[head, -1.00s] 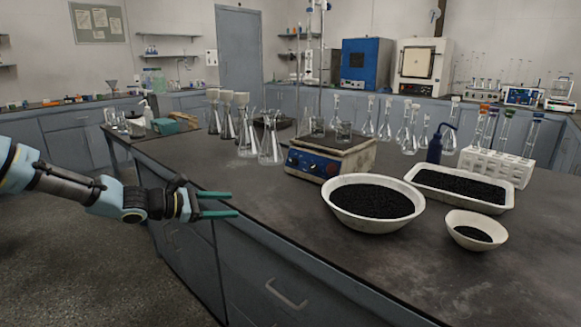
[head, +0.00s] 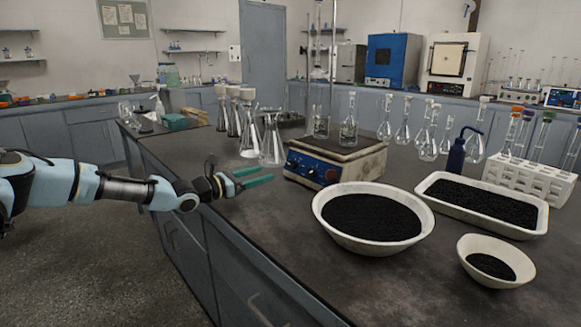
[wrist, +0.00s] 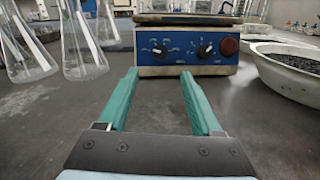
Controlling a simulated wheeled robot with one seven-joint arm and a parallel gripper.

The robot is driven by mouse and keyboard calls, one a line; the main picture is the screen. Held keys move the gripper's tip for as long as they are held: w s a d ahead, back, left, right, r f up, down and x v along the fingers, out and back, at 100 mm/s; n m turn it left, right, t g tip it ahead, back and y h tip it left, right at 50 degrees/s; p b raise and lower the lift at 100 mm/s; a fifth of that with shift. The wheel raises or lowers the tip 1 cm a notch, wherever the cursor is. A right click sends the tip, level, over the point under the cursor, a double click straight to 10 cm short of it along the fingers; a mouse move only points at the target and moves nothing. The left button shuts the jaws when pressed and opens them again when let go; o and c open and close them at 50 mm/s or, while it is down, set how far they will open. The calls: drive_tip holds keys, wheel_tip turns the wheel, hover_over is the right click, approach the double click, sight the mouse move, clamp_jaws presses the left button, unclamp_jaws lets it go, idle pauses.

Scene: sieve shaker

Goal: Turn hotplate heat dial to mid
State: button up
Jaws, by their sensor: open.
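The hotplate (head: 352,160) stands on the bench with a blue front panel; in the wrist view its panel (wrist: 180,48) lies straight ahead. Two black dials show there, a left dial (wrist: 160,52) and a right dial (wrist: 205,51), each inside a ring of pale marks. A red round knob or button (wrist: 229,46) is at the panel's right. The labels are too small to read, so I cannot tell which dial is heat. My gripper (head: 262,176) has green fingers, open and empty, short of the panel and touching no dial; it also shows in the wrist view (wrist: 160,95).
Glass flasks (head: 271,140) stand just left of the hotplate. A large white bowl of black grains (head: 325,222) is close on its right, with a tray (head: 540,224) and small bowl (head: 520,262) beyond. Bench surface before the panel is clear.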

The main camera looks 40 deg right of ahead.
sight(290, 166)
drive_tip(key=d, duration=0.3)
drive_tip(key=s+d+p, duration=0.1)
drive_tip(key=d, duration=0.5)
drive_tip(key=shift+s+d, duration=0.2)
drive_tip(key=shift+d, duration=0.15)
drive_tip(key=shift+c, duration=0.4)
clamp_jaws()
